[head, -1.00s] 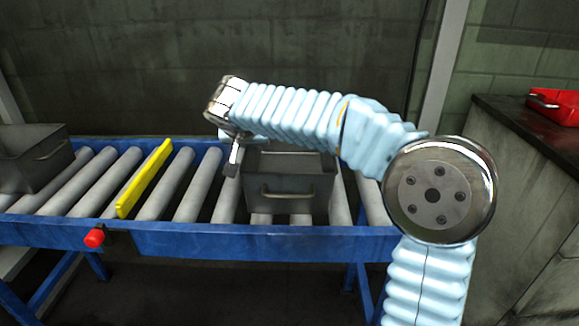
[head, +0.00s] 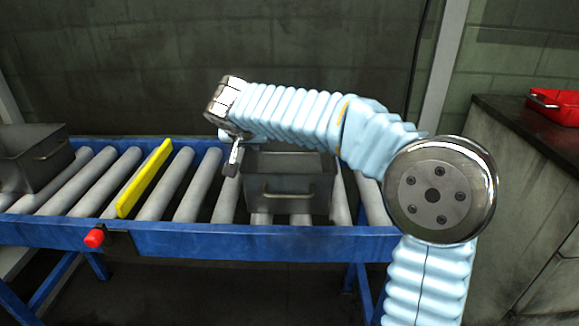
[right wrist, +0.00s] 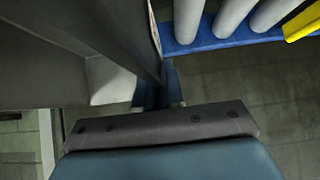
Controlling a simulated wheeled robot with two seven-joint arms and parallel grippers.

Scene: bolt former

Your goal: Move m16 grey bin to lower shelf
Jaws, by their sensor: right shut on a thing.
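A dark grey bin (head: 300,207) with a front handle sits on the rollers at the right part of the conveyor. My right gripper (head: 234,158) is at its left wall, with the fingers pointing down. In the right wrist view the gripper (right wrist: 158,92) is shut on the wall of the grey bin (right wrist: 50,45), which fills the upper left. A second grey bin (head: 35,165) stands at the far left of the conveyor. No label can be read on either bin. My left gripper is out of view. No lower shelf can be made out.
The blue-framed roller conveyor (head: 250,241) has a yellow divider bar (head: 144,178) and a red knob (head: 94,238). A red tray (head: 556,106) rests on a dark counter (head: 520,115) at the right. Rollers between the bar and the held bin are clear.

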